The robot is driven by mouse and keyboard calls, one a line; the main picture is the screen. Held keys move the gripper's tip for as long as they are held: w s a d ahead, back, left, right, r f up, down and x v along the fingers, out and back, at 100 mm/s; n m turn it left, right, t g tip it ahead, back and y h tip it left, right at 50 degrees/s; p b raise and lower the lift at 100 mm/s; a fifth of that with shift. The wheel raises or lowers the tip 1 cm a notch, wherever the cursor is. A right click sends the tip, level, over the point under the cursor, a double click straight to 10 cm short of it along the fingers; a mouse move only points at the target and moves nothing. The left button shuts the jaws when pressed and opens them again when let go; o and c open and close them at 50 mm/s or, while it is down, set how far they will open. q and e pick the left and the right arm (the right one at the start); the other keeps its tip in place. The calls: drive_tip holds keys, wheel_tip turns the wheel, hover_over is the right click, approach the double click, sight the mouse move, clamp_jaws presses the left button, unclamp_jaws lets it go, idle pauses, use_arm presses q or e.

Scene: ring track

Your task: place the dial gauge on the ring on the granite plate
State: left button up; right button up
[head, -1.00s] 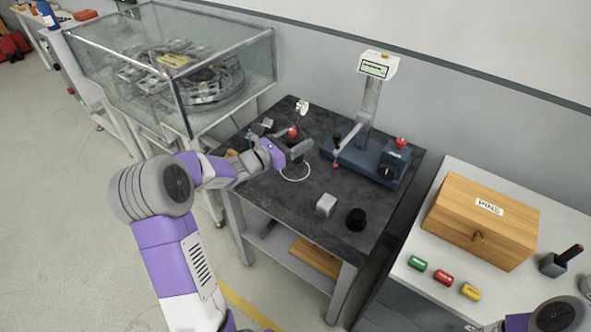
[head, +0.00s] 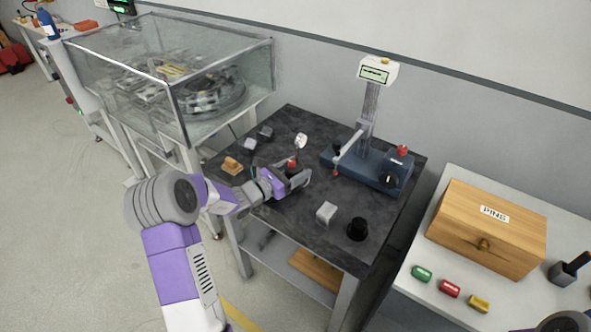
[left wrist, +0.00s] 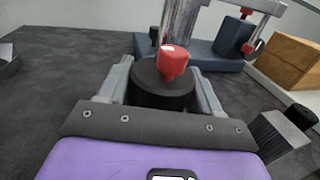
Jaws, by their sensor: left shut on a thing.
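The dial gauge has a small white dial (head: 301,140) and a red knob (head: 293,163). In the left wrist view its black round base (left wrist: 163,92), red knob and a metal post stand upright between my fingers. My left gripper (head: 297,177) is shut on the gauge, with a finger on each side of the base. It is over the middle of the dark granite plate (head: 275,215). The ring is hidden in both current views, where the gripper covers that part of the plate. I cannot tell whether the base touches the plate.
A blue gauge stand (head: 365,165) with a display is at the plate's back right. Small blocks and a wooden piece (head: 231,166) lie at the left. A wooden pins box (head: 485,230) is farther right.

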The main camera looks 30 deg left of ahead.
use_arm(q)
drive_tip(key=o, duration=1.6)
drive_tip(key=shift+s, duration=0.1)
drive_tip(key=p+v, duration=0.1)
drive_tip(key=v, duration=0.2)
drive_tip(key=p+v, duration=0.1)
drive_tip(key=v, duration=0.3)
drive_tip(key=shift+s+a+f, duration=0.15)
drive_tip(key=shift+f, duration=0.05)
